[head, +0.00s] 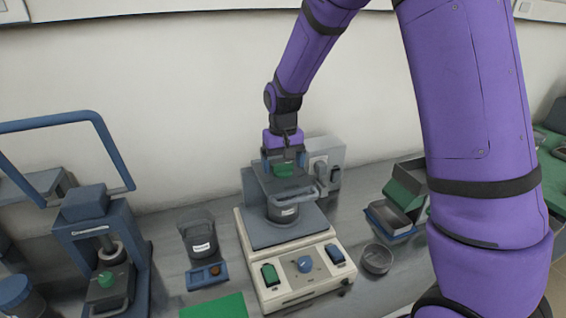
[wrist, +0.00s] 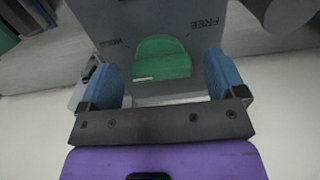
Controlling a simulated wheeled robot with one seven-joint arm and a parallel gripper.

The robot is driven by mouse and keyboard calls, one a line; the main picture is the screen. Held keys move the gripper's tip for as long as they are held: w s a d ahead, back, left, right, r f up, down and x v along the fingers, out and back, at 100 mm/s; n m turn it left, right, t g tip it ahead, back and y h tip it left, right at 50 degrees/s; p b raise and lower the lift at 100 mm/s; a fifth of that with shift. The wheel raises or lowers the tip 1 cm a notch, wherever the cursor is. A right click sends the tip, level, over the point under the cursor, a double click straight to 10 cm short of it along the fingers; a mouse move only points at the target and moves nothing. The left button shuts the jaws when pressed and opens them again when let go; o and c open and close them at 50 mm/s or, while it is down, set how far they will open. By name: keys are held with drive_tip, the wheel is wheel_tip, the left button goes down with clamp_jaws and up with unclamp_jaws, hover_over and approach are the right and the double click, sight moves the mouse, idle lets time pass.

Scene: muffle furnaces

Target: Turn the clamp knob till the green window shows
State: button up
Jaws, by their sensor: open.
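The green clamp knob (head: 284,170) sits on the grey top plate (head: 305,187) of the device in the middle of the bench. In the wrist view the knob (wrist: 162,58) lies between and beyond my two blue fingers, with a small white mark on its near edge. "FREE" is printed on the plate to the right; a blurred word, perhaps "HOLD", is at the left. My gripper (wrist: 163,77) is open and points down above the knob; gaps show on both sides. In the head view my gripper (head: 284,159) partly covers the knob. I cannot make out a green window.
The device base has a panel with a blue dial (head: 304,264) and rocker switches. A blue-framed press (head: 105,250) stands left, a dark labelled pot (head: 199,235) nearer. A grey box (head: 325,160) stands close behind.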

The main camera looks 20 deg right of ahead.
sight(284, 165)
wheel_tip(284, 165, up, 11)
idle(0.6)
drive_tip(key=shift+f, duration=0.1)
drive_tip(key=s+d+r+t, duration=0.1)
drive_tip(key=s+d+r, duration=0.1)
drive_tip(key=s+r, duration=0.4)
drive_tip(key=s+d+r+t, duration=0.2)
drive_tip(key=s+d+r, duration=0.15)
drive_tip(key=s, duration=0.45)
drive_tip(key=s+d+r+t, duration=0.1)
drive_tip(key=s+t, duration=0.1)
drive_tip(key=s, duration=1.3)
drive_tip(key=shift+s+d, duration=0.35)
drive_tip(key=shift+c, duration=0.2)
